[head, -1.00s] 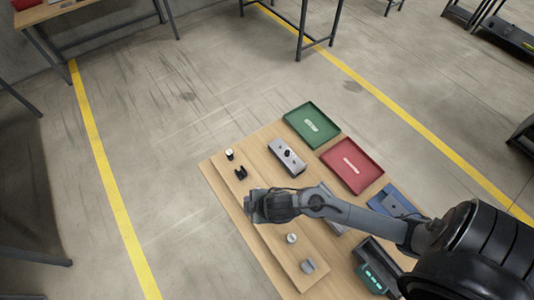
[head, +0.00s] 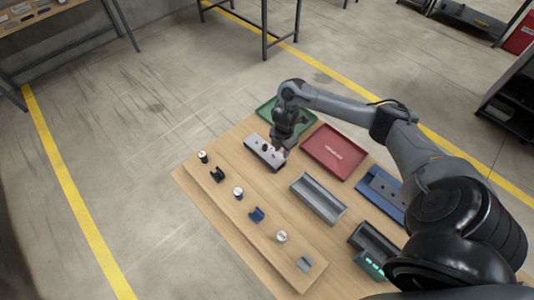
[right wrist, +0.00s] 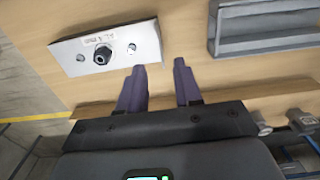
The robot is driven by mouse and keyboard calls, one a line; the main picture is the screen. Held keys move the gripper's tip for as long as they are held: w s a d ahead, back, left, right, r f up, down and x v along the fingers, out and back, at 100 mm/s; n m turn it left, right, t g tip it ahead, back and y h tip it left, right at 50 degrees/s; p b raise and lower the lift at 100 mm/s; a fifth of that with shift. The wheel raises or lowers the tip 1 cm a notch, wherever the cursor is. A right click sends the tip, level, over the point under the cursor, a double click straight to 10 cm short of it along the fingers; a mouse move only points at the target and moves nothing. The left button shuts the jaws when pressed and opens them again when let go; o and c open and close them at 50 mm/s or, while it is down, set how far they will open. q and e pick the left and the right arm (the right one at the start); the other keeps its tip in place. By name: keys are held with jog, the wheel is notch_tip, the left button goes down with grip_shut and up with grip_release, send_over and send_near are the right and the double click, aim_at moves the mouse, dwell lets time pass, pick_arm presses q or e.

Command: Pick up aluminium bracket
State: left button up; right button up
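A small light grey metal piece (head: 304,263), likely the aluminium bracket, lies at the near end of the row of parts along the table's left side. My right gripper (head: 279,148) is far from it, over the back of the table beside a grey block with a black knob (head: 258,151). In the right wrist view the two fingers (right wrist: 160,76) are apart with nothing between them, and the block (right wrist: 75,57) sits just beyond them to the left. My left gripper is not in view.
A blue bracket (head: 257,215), a black clip (head: 217,174) and several round parts share the row. A grey channel bin (head: 318,198), red tray (head: 333,151), green tray (head: 266,112) and blue tray (head: 382,192) stand behind.

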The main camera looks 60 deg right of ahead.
jog(key=shift+d+f+b, duration=0.1)
jog(key=shift+f+b, duration=0.35)
jog(key=shift+f, duration=3.25)
grip_shut()
